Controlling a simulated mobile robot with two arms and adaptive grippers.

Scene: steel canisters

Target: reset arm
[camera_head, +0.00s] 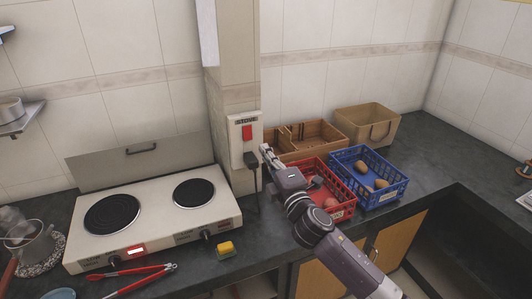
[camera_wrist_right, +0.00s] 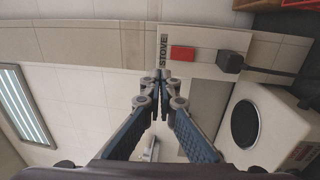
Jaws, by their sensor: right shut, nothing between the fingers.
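My right gripper (camera_head: 266,152) reaches up from the lower right in the head view, in front of the tiled pillar. It is shut and empty. In the wrist view its fingertips (camera_wrist_right: 162,78) meet just beside the white "STOVE" panel. This panel (camera_head: 238,122) has a red switch (camera_head: 247,132), also seen in the wrist view (camera_wrist_right: 182,53). A black plug (camera_head: 250,158) sits in the panel below the switch. I cannot tell whether the fingertips touch the panel. My left gripper is in neither view.
Counter at far right is clear.

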